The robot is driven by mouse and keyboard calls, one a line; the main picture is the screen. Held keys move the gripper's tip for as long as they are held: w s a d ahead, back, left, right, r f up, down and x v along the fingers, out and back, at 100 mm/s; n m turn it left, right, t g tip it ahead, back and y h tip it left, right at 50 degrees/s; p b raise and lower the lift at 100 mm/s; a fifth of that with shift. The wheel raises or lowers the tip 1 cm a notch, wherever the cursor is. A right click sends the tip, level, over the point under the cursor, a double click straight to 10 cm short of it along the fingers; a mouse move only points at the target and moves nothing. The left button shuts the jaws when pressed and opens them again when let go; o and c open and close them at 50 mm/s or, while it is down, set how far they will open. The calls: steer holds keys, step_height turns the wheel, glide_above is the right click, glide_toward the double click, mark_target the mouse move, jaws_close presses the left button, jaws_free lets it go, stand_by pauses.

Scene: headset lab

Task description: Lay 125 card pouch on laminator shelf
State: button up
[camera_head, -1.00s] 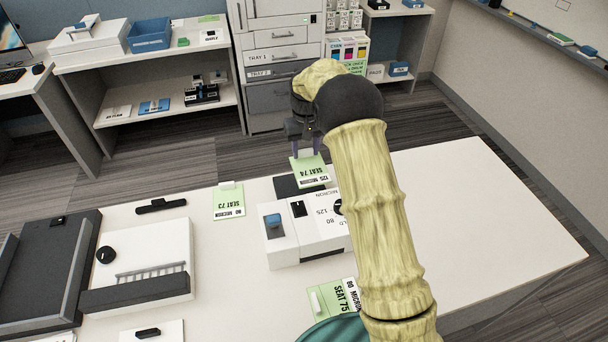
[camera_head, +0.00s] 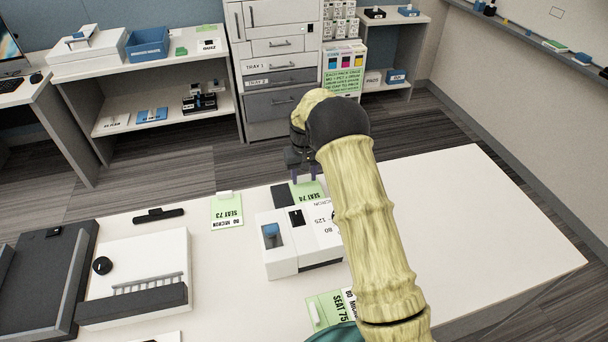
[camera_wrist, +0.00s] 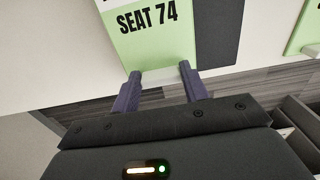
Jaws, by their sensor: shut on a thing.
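The green and white 125 card pouch (camera_head: 309,191), marked SEAT 74, is in my gripper (camera_head: 305,178). In the wrist view, my two fingers (camera_wrist: 162,92) are shut on the white tab at the end of the pouch (camera_wrist: 148,42). The white laminator (camera_head: 285,246) stands on the table, with a dial partly hidden by my arm. Its dark shelf (camera_head: 283,196) sticks out at the back. The pouch overlaps the right part of the shelf in the head view. In the wrist view the bare shelf (camera_wrist: 219,35) shows beside it. I cannot tell whether they touch.
An 80 micron SEAT 73 pouch (camera_head: 227,211) lies left of the laminator, and a SEAT 75 pouch (camera_head: 326,308) lies in front. A white machine with a black dial (camera_head: 138,276) and a dark trimmer (camera_head: 40,272) stand at left. The table's right side (camera_head: 480,225) is clear.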

steer(key=o, duration=1)
steer(key=shift+f, duration=0.1)
steer(key=shift+o, duration=0.2)
step_height(320, 180, up, 12)
steer(key=shift+s, duration=0.1)
stand_by(0.5)
